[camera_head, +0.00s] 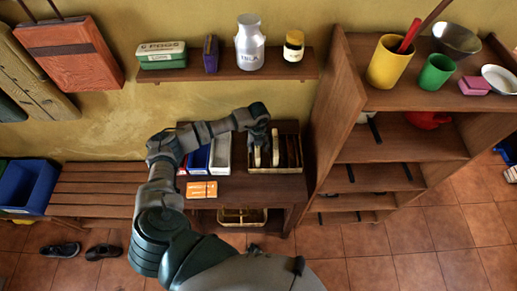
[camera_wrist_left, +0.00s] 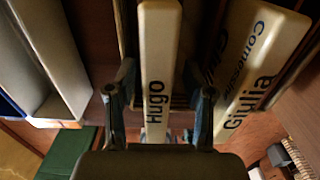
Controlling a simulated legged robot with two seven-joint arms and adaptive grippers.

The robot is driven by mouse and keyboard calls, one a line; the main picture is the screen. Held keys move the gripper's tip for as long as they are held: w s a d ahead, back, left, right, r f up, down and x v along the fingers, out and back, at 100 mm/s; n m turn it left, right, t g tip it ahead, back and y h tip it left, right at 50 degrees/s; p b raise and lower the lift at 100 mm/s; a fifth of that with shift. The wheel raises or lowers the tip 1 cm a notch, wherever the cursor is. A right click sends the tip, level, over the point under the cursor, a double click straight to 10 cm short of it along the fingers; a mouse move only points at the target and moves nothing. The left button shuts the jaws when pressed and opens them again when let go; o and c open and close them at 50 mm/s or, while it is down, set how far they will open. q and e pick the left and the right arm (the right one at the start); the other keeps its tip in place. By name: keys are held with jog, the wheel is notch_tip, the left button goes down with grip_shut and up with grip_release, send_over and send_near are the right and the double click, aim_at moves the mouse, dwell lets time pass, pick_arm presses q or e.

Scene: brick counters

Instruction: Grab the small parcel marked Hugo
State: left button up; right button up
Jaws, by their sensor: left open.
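The small cream parcel marked Hugo (camera_wrist_left: 158,75) stands on edge in the wrist view, with its black lettering facing me. My left gripper (camera_wrist_left: 157,112) is open, one finger on each side of the parcel, with a visible gap on both sides. In the head view my left gripper (camera_head: 258,138) is over the divided wooden crate (camera_head: 277,171) on the low table. The cream edge of the Hugo parcel (camera_head: 257,157) shows just below it. A second cream parcel marked Giulia (camera_wrist_left: 252,60) leans to the right. My right gripper is not in view.
Blue and white trays (camera_head: 220,155) stand left of the crate. Orange cards (camera_head: 201,189) lie on the table's front. A tall wooden shelf unit (camera_head: 335,110) rises close on the right. A wall shelf (camera_head: 225,72) with tins and jars hangs above.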

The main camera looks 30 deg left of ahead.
pick_arm(q)
jog(key=shift+a, duration=0.35)
jog(key=c, duration=0.8)
grip_shut()
jog(key=shift+d, duration=0.2)
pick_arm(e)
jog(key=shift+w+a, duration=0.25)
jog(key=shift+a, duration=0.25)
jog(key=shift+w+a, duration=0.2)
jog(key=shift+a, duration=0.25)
